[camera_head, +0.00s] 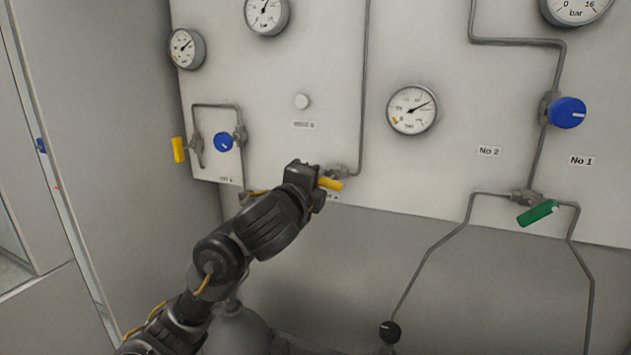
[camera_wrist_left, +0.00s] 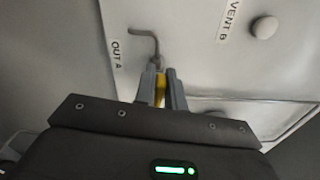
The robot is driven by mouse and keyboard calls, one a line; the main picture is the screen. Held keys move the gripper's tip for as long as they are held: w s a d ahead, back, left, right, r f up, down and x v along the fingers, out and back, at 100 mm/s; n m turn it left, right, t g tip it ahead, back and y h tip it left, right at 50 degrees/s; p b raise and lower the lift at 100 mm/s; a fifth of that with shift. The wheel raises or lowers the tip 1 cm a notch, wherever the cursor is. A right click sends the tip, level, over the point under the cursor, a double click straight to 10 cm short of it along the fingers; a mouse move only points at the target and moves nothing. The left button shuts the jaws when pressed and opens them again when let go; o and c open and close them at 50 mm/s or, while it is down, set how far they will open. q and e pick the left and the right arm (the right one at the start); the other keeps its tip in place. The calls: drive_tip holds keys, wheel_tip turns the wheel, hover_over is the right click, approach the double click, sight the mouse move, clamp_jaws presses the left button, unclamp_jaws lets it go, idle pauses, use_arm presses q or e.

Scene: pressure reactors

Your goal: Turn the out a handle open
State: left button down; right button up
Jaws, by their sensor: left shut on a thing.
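The yellow out A handle (camera_head: 331,184) sits on a small valve at the lower end of a grey pipe in the head view. My left gripper (camera_head: 317,183) comes in from the lower left and covers part of the handle. In the left wrist view the yellow handle (camera_wrist_left: 160,88) shows between the two fingers of my left gripper (camera_wrist_left: 161,86), which is shut on it. The OUT A label (camera_wrist_left: 116,54) and a bent pipe (camera_wrist_left: 150,38) are beside it. My right gripper is out of view.
Another yellow handle (camera_head: 178,150) and a blue knob (camera_head: 223,142) are to the left on the panel. A gauge (camera_head: 412,109) is to the right, with a green handle (camera_head: 538,213) and a blue knob (camera_head: 567,113) farther right. A white button (camera_head: 302,101) is above my gripper.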

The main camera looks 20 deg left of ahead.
use_arm(q)
drive_tip(key=shift+f+n, duration=0.15)
drive_tip(key=shift+n, duration=0.75)
drive_tip(key=shift+b, duration=0.3)
drive_tip(key=c, duration=1.5)
unclamp_jaws()
drive_tip(key=shift+o, duration=0.2)
drive_tip(key=s+b, duration=0.8)
drive_tip(key=s, duration=0.2)
drive_tip(key=shift+s+a, duration=0.3)
drive_tip(key=shift+a, duration=0.05)
drive_tip(key=shift+a+f, duration=0.1)
